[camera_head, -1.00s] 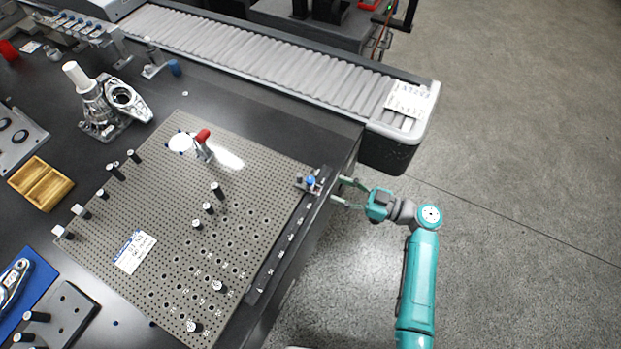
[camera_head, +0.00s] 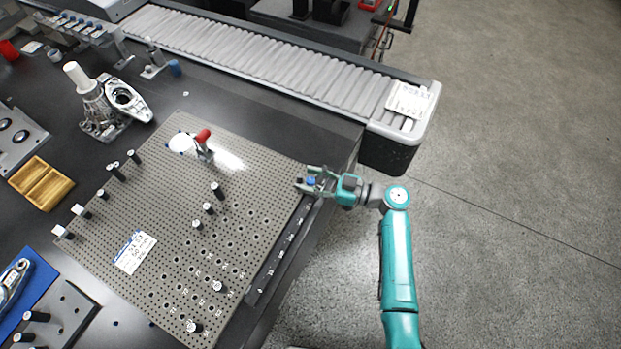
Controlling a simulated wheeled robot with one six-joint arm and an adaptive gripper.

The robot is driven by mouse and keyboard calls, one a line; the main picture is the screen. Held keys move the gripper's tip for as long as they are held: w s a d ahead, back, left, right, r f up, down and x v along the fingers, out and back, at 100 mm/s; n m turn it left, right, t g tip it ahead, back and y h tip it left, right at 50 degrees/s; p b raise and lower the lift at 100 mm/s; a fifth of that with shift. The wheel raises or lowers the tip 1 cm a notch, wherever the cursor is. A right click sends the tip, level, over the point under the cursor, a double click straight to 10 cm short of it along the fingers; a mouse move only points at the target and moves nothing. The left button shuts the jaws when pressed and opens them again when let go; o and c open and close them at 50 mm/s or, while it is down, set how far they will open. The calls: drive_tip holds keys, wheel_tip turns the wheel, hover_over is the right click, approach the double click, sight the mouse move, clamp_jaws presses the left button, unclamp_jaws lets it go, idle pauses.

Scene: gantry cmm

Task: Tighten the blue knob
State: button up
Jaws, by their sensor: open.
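The blue knob (camera_head: 311,181) sits on a small fixture at the right corner of the perforated plate (camera_head: 165,215), near the table's edge. My gripper (camera_head: 312,181) is open, with its fingers reaching in from the right on either side of the knob. The fingers partly cover the fixture. I cannot tell whether either finger touches the knob.
A dark rail (camera_head: 280,254) with marks runs along the plate's right edge. A red-handled clamp (camera_head: 203,140) and several dark pins stand on the plate. A roller conveyor (camera_head: 260,62) lies behind. The floor at the right is clear.

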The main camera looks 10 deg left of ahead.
drive_tip(key=shift+a, duration=0.3)
clamp_jaws()
drive_tip(key=shift+f+t, duration=0.1)
drive_tip(key=shift+t, duration=0.2)
drive_tip(key=shift+s+m+t+h, duration=0.1)
drive_tip(key=shift+m+t+h, duration=0.2)
drive_tip(key=shift+m+t, duration=0.6)
drive_tip(key=shift+m+t+h, duration=0.4)
drive_tip(key=shift+m+t, duration=0.2)
drive_tip(key=shift+t, duration=0.5)
